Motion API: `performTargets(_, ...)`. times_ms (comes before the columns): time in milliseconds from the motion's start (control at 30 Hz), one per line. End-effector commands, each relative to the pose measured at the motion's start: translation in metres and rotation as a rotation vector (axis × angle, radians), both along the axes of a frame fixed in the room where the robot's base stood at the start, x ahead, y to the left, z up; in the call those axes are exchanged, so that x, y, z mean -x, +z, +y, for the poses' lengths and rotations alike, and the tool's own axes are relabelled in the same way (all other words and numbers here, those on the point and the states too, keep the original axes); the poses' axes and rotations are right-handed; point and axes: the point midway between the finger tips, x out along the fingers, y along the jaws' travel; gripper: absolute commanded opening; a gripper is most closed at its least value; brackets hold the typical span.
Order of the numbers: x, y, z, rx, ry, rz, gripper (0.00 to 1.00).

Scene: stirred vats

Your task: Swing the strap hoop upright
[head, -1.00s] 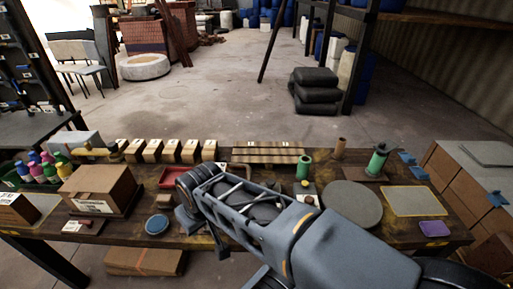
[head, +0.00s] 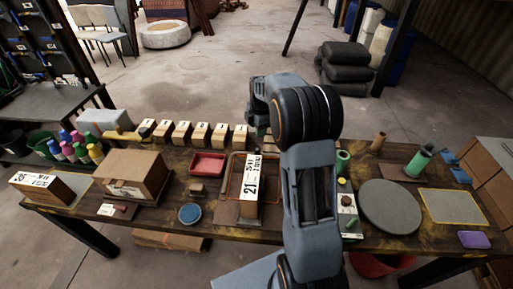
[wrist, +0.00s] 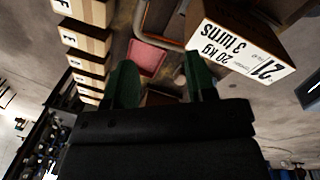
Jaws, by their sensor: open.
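A pale box labelled "20 kg, 3 turns, 21" (head: 248,190) stands on the bench just left of my arm; it also shows at upper right in the wrist view (wrist: 240,50). A thin orange-edged outline lies around this box in the head view. I cannot tell the hoop's full shape or tilt. My gripper (wrist: 162,82) is open and empty, its green fingers apart; my arm hides it in the head view.
A red tray (head: 208,164) lies left of the labelled box. Several wooden blocks (head: 200,133) stand in a row along the back edge. A brown carton (head: 133,177) and blue disc (head: 190,213) are further left. A grey round plate (head: 390,206) lies right of my arm.

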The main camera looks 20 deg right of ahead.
Motion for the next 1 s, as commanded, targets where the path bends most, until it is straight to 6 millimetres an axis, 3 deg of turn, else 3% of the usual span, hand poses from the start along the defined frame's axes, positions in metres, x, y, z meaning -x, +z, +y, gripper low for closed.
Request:
performTargets(100, -0.016, -0.016, -0.013, 0.011, 0.13, 0.011, 0.51)
performTargets(300, -0.027, -0.037, -0.02, 0.019, 0.235, 0.018, 0.51)
performTargets(800, -0.038, -0.125, -0.017, 0.02, 0.245, 0.02, 0.51)
performTargets(1000, -0.041, -0.151, -0.016, 0.021, 0.245, 0.018, 0.51)
